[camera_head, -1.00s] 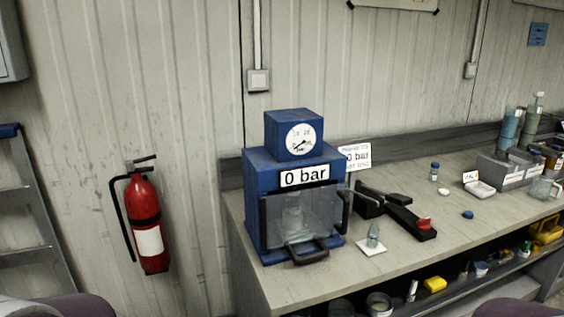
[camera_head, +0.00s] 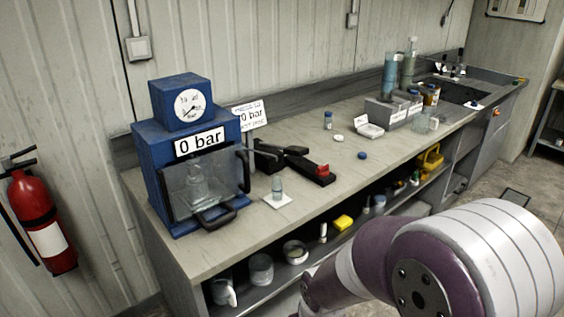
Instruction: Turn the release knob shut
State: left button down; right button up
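A red knob (camera_head: 322,170) sits on the near end of a black pump-like device (camera_head: 299,162) on the bench, right of the blue press. It looks like the release knob, but its turned position is too small to tell. The blue press (camera_head: 155,150) stands at the bench's left end, with a clear front door and a dial gauge (camera_head: 190,104) on top. Neither of my grippers is in view; only a purple and white link of my arm shows at the lower right.
A small vial on a white square (camera_head: 278,200) stands in front of the pump. A blue cap (camera_head: 362,155), a white tray (camera_head: 370,131) and a grey rack (camera_head: 393,112) lie farther right. A fire extinguisher (camera_head: 37,220) hangs at the left. The shelf below holds jars and a yellow item (camera_head: 343,222).

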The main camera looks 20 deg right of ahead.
aim_at(323, 171)
jog(key=i+l, duration=0.2)
jog(key=l, duration=0.2)
jog(key=i+l, duration=0.25)
jog(key=l, duration=0.15)
jog(key=i+l, duration=0.2)
jog(key=l, duration=0.2)
jog(key=i+l, duration=0.2)
jog(key=l, duration=0.2)
jog(key=i+l+u, duration=0.1)
jog(key=i+l, duration=0.9)
